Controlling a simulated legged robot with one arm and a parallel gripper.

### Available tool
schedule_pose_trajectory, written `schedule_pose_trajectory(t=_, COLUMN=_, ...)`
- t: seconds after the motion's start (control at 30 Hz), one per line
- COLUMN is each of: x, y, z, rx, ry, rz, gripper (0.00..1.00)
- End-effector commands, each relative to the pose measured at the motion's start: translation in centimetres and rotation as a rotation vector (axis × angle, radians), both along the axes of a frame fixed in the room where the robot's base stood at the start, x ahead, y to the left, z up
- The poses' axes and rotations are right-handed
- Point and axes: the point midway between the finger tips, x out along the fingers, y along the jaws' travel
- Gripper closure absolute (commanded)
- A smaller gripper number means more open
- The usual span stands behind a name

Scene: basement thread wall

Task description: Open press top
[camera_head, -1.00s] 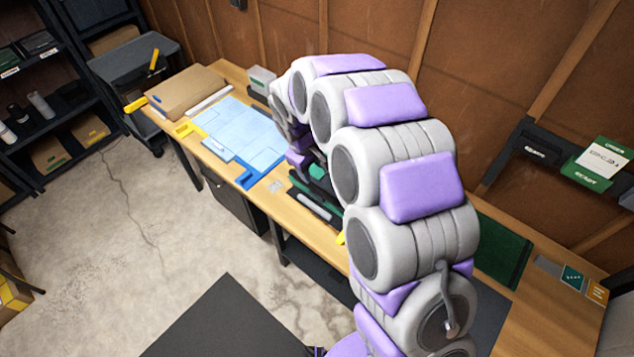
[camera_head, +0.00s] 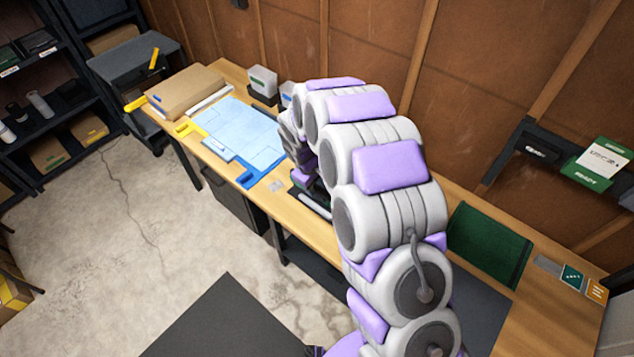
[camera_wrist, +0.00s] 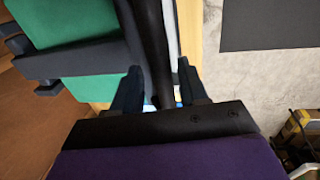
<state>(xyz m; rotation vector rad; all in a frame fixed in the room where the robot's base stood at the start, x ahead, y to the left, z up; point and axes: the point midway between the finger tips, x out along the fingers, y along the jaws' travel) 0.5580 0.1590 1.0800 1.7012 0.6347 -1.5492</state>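The press stands on the wooden bench, mostly hidden behind my arm in the head view; only a dark part with a light bar (camera_head: 313,205) shows. In the wrist view its green and dark body (camera_wrist: 70,45) is at upper left. A dark bar (camera_wrist: 150,45), which looks like the press's handle, runs down between my gripper's fingers (camera_wrist: 158,85). The fingers stand apart on either side of the bar, with a bright gap beside the right finger. Contact with the left finger cannot be told. The gripper tips are hidden in the head view.
A grey-white box (camera_head: 263,80) stands by the wall. A dark shelf with a green-white box (camera_head: 600,163) hangs right. The concrete floor (camera_head: 150,220) is open.

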Motion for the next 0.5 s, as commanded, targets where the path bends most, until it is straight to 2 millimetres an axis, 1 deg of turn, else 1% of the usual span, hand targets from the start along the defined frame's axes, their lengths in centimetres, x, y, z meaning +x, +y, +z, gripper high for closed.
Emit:
schedule_pose_trajectory(t=0.03, x=0.0, y=0.01, z=0.0, rx=0.0, ry=0.0, rz=0.0, gripper=0.62)
schedule_pose_trajectory(t=0.07, x=0.0, y=0.0, z=-0.01, rx=0.0, ry=0.0, rz=0.0, gripper=0.65)
schedule_pose_trajectory(t=0.43, x=-0.02, y=-0.45, z=0.06, rx=0.004, ry=0.001, rz=-0.001, gripper=1.0)
schedule_pose_trajectory(t=0.5, x=-0.03, y=-0.51, z=0.06, rx=0.004, ry=0.001, rz=-0.001, gripper=1.0)
